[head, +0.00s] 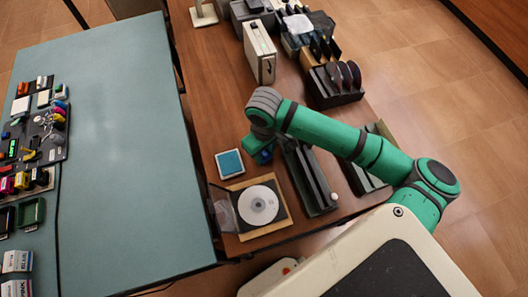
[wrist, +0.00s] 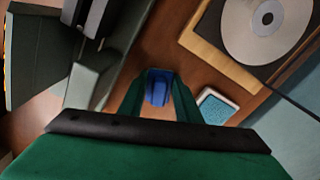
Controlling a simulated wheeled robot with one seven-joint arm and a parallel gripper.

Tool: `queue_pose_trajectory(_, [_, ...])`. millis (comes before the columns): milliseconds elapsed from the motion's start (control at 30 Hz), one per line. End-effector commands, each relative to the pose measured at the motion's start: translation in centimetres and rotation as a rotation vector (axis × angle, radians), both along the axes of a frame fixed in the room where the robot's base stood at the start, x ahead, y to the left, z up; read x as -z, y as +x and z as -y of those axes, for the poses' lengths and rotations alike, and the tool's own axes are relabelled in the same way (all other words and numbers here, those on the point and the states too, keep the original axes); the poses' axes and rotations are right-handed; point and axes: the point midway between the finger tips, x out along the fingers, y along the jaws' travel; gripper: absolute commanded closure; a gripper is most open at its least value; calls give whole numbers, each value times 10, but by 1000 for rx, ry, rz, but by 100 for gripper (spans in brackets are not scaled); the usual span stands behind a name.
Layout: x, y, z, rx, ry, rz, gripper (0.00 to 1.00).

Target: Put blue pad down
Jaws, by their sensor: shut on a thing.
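My gripper (wrist: 157,82) is shut on a small dark blue block-like thing, which I take to be the blue pad (wrist: 158,92). In the head view the blue pad (head: 264,157) shows only in part under my gripper (head: 257,150), over the brown table. I cannot tell whether it touches the tabletop. A square, light blue piece with a white rim (head: 229,164) lies flat on the table just left of my gripper. It shows at the right of the fingers in the wrist view (wrist: 216,104).
A disc (head: 258,205) on a square base lies in front of my gripper. A long dark device (head: 309,178) stands close on the right. A beige box (head: 259,53) and dark racks stand farther back. A teal table (head: 120,130) adjoins on the left, its middle clear.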

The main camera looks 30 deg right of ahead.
Motion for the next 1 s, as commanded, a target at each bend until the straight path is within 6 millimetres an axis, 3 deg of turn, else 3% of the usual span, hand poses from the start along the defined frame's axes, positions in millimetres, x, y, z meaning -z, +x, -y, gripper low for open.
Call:
queue_pose_trajectory(467, [14, 1, -2, -1, 2, -2, 94])
queue_pose_trajectory(500, [14, 1, -2, -1, 2, -1, 65])
queue_pose_trajectory(567, [14, 2, -3, -1, 4, -1, 51])
queue_pose_trajectory(1000, [8, 2, -4, 0, 3, 1, 51])
